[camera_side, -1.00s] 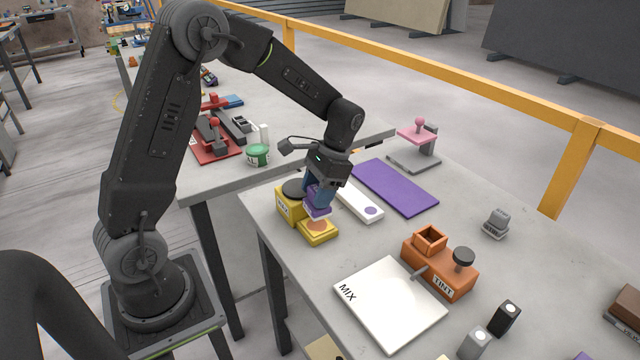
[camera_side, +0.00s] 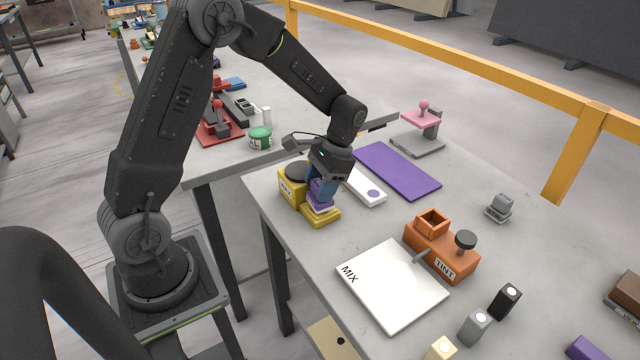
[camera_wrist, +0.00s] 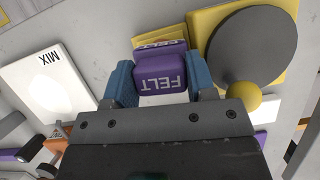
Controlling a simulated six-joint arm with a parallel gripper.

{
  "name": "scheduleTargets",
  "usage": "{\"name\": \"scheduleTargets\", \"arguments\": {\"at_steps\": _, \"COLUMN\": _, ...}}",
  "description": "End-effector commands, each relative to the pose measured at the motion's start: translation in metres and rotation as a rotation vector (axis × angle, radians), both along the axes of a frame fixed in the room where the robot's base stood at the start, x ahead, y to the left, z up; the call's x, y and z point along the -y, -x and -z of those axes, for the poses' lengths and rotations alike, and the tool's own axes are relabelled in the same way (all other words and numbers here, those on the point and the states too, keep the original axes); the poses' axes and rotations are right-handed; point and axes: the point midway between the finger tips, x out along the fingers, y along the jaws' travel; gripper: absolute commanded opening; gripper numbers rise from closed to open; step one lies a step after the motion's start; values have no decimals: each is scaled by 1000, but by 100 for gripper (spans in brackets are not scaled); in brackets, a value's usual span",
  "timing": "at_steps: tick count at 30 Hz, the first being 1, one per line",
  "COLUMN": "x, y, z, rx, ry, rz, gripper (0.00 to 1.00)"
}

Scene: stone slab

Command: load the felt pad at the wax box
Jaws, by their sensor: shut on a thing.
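The felt pad (camera_side: 319,205) is a purple block lettered FELT; the lettering also shows in the wrist view (camera_wrist: 161,84). My gripper (camera_side: 320,192) is shut on it, with a blue finger on each side in the wrist view (camera_wrist: 160,75). The wax box (camera_side: 291,190) is yellow with a dark round lid and a low yellow pad tray at its front. The felt pad is down at this tray (camera_side: 323,221) and hides its middle. Contact appears likely but is partly hidden by the fingers. In the wrist view the wax box (camera_wrist: 202,24) lies right beside the pad.
A white slab with a purple dot (camera_side: 368,187) and a purple mat (camera_side: 396,170) lie behind my gripper. The white MIX board (camera_side: 390,285) and orange TINT box (camera_side: 440,250) stand toward the front right. Bare slab lies between them and the tray.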

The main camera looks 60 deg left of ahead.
Motion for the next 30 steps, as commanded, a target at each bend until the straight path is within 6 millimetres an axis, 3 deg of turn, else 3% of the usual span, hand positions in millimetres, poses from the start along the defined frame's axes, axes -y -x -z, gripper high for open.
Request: {"name": "scheduleTargets", "arguments": {"at_steps": 30, "x": 0, "y": 0, "z": 9, "rx": 0, "ry": 0, "rz": 0, "gripper": 32}}
